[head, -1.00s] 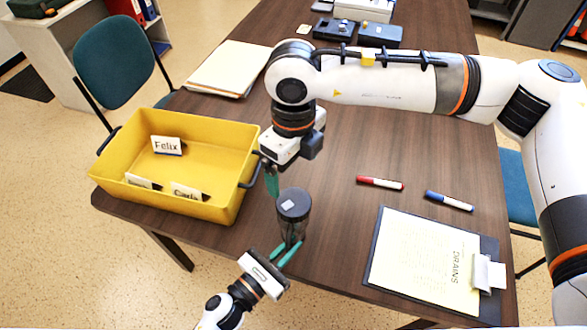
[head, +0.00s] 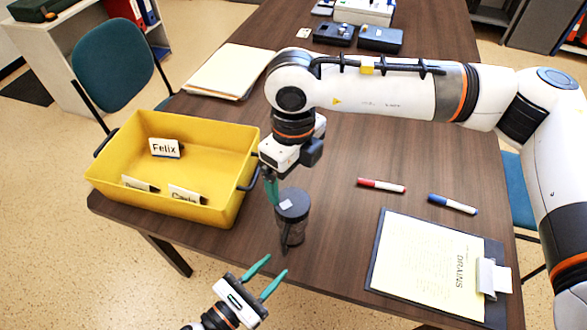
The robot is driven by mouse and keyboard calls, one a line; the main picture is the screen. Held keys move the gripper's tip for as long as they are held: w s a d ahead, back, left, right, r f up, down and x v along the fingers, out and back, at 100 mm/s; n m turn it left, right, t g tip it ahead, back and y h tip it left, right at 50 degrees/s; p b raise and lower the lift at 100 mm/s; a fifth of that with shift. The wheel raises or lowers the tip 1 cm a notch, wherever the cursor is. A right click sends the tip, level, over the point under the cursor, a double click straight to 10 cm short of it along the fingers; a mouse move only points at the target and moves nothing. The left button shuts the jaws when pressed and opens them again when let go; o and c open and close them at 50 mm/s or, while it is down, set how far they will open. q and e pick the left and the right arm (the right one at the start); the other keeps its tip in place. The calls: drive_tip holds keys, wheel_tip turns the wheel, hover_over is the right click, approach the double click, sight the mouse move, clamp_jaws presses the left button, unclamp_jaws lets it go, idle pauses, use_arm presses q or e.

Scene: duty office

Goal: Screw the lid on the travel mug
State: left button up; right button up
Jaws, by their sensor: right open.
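The travel mug (head: 293,234) stands upright near the table's front edge, with a dark, see-through body. Its dark round lid (head: 298,210) sits on top with a small pale square on it; I cannot tell how tightly it is on. My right gripper (head: 275,200) points down just left of and behind the lid. One teal finger shows close by the lid's edge, the other is hidden, and the jaws are open. My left gripper (head: 278,263) is open and empty, below the mug and apart from it, over the table's front edge.
A yellow bin (head: 215,215) with name tags stands left of the mug. A red marker (head: 382,185), a blue marker (head: 452,204) and a clipboard (head: 378,275) lie to the right. Papers (head: 225,72) and dark boxes (head: 380,38) are further back. The table's middle is clear.

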drive_tip(key=shift+f+b, duration=0.65)
drive_tip(key=shift+f, duration=0.25)
use_arm(q)
drive_tip(key=v, duration=0.5)
drive_tip(key=shift+s+a, duration=0.25)
drive_tip(key=shift+s, duration=0.05)
